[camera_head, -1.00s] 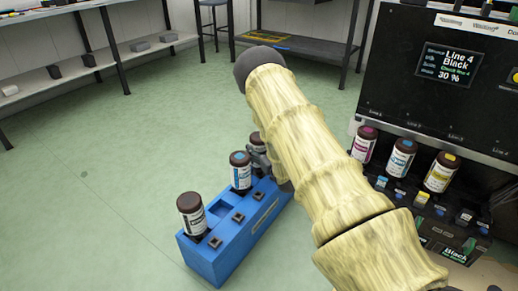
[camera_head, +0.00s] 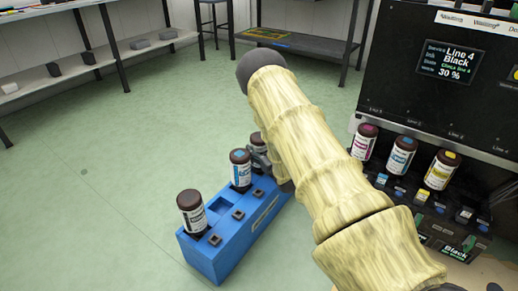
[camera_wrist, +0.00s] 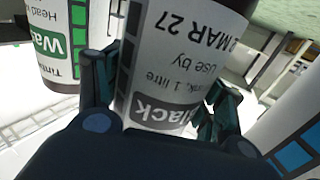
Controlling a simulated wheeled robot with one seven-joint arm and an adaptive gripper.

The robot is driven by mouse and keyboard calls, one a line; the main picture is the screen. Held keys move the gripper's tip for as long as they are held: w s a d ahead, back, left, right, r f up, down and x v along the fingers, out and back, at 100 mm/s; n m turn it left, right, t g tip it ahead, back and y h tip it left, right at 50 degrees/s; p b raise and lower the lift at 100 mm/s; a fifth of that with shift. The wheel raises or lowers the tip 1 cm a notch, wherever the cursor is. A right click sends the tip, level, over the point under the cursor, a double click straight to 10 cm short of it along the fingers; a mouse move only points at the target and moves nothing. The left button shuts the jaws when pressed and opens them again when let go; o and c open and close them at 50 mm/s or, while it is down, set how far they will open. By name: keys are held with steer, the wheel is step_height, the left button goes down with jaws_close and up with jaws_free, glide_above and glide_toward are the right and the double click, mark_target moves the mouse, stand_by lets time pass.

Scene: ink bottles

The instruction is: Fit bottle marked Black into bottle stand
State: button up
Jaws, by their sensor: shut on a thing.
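The bottle marked Black (camera_wrist: 180,60) is between the fingers of my gripper (camera_wrist: 160,100) in the wrist view. Its white label reads upside down there, and my gripper is shut on it. In the head view my gripper (camera_head: 259,157) is mostly hidden behind my arm, at the far part of a blue rack (camera_head: 232,252). A dark-capped bottle beside its finger is mostly hidden, so I cannot tell there whether it is lifted or seated.
In the wrist view a green-labelled bottle (camera_wrist: 58,45) and a blue-marked bottle (camera_wrist: 295,155) flank the held one closely. A black machine (camera_head: 440,110) at right has magenta (camera_head: 364,142), cyan (camera_head: 401,157) and yellow (camera_head: 441,170) bottles before it. Green floor is open at left.

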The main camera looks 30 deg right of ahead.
steer(key=o, duration=1.4)
steer(key=shift+o, duration=0.2)
steer(key=shift+s+f, duration=0.1)
steer(key=s, duration=1.1)
steer(key=shift+s+a, duration=0.4)
steer(key=shift+a, duration=0.05)
